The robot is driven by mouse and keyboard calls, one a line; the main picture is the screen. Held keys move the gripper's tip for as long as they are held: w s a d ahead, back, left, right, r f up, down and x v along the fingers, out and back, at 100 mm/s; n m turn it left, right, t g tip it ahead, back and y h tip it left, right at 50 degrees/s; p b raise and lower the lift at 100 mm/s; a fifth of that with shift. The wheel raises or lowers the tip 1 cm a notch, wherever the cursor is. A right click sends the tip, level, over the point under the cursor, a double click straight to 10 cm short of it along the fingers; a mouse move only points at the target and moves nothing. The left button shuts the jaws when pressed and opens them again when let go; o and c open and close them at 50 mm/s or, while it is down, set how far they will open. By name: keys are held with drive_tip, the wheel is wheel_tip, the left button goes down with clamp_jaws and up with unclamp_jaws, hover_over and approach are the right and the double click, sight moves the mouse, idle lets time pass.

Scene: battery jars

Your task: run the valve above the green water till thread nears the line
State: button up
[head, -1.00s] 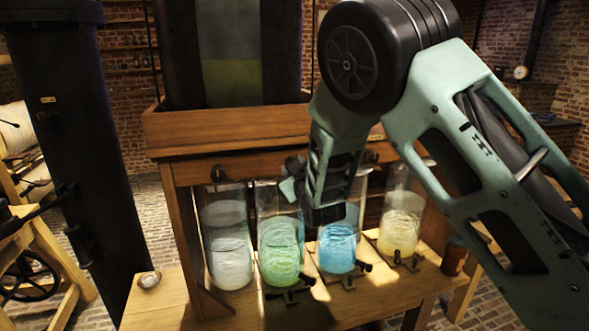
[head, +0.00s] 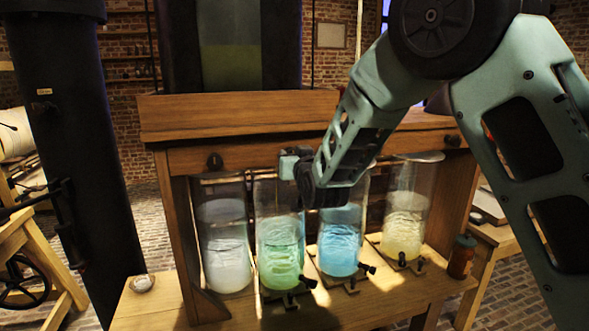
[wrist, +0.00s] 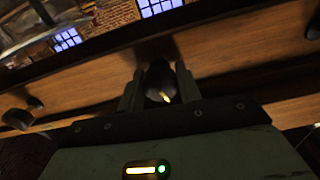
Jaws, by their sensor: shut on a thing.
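The green water stands in a glass jar (head: 280,246) on the wooden stand, second from the left. A dark valve knob (wrist: 160,82) is on the wooden beam above it and sits between my gripper's fingers in the wrist view. My gripper (head: 290,166) is shut on this valve, above the green jar; in the head view the fingers and wrist cover the knob. I cannot make out the thread or the line on the jar.
A jar of pale water (head: 225,245) stands to the left, with blue (head: 339,240) and yellow (head: 403,225) jars to the right. Another valve knob (head: 215,162) is on the beam at left. A small brown bottle (head: 461,257) stands at the right end.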

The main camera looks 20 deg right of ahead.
drive_tip(key=shift+f, duration=0.1)
drive_tip(key=shift+f+m, duration=0.1)
drive_tip(key=shift+m, duration=0.2)
drive_tip(key=shift+f+m+b, duration=0.15)
drive_tip(key=shift+m+b, duration=0.15)
drive_tip(key=shift+b, duration=0.5)
drive_tip(key=shift+m+b, duration=0.8)
drive_tip(key=shift+b, duration=0.15)
drive_tip(key=shift+r+m+b, duration=0.2)
drive_tip(key=shift+m+b, duration=0.15)
drive_tip(key=shift+m, duration=0.15)
drive_tip(key=o, duration=1.1)
drive_tip(key=shift+r, duration=0.1)
drive_tip(key=shift+o, duration=0.2)
drive_tip(key=shift+s, duration=0.1)
